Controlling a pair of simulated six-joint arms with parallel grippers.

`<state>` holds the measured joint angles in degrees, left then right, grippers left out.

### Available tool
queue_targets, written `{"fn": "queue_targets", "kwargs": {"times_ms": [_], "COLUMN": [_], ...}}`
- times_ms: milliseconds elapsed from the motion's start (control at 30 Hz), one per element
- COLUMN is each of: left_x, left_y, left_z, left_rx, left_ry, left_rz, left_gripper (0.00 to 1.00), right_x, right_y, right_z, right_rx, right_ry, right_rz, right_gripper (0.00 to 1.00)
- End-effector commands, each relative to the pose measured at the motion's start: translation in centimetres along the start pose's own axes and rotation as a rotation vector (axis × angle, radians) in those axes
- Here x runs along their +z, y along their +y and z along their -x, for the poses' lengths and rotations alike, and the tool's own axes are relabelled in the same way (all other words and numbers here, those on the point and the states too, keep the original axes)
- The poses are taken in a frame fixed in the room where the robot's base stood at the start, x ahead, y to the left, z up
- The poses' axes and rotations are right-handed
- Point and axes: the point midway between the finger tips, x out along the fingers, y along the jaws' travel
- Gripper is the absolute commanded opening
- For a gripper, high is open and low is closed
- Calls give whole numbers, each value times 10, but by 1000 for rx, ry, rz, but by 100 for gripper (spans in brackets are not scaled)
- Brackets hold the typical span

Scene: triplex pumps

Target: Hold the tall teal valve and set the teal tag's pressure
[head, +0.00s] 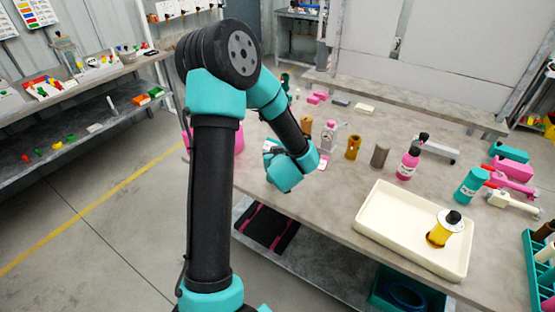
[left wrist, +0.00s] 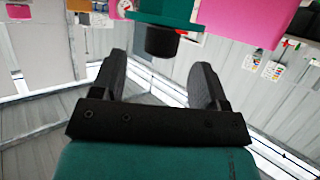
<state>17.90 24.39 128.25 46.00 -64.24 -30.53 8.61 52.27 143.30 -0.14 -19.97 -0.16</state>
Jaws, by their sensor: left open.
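My left gripper (left wrist: 161,65) is open, with its two dark fingers apart and nothing between them. A dark teal body with a black round cap (left wrist: 160,40) shows beyond the fingertips in the left wrist view; I cannot tell if it is the tall teal valve. A pink block (left wrist: 245,20) is beside it on the right. In the head view my left arm crosses the middle, and its wrist (head: 285,170) hides the fingers. A pink body (head: 239,138) shows partly behind the arm. I cannot make out the teal tag. My right gripper is not in view.
A cream tray (head: 385,235) holds a yellow, black-capped part (head: 440,232). Pink (head: 408,164) and teal (head: 470,187) bottles stand near it. Several handled valves (head: 510,178) lie at right, by a teal rack (head: 535,275). The table (head: 330,205) has bare room before the tray.

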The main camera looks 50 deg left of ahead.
Motion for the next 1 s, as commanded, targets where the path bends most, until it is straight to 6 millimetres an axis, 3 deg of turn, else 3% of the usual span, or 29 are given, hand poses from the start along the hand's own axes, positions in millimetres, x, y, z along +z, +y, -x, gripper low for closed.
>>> {"fn": "queue_targets", "kwargs": {"times_ms": [300,667,1000], "left_x": [0,0,0], "left_y": [0,0,0], "left_z": [-38,-42,-42], "left_rx": [0,1,0], "left_ry": [0,0,0], "left_rz": [-1,0,0], "left_gripper": [68,68,36], "right_x": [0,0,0], "right_y": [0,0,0], "right_z": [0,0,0], "right_rx": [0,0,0], "right_ry": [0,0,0], "right_rz": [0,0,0], "right_gripper": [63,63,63]}}
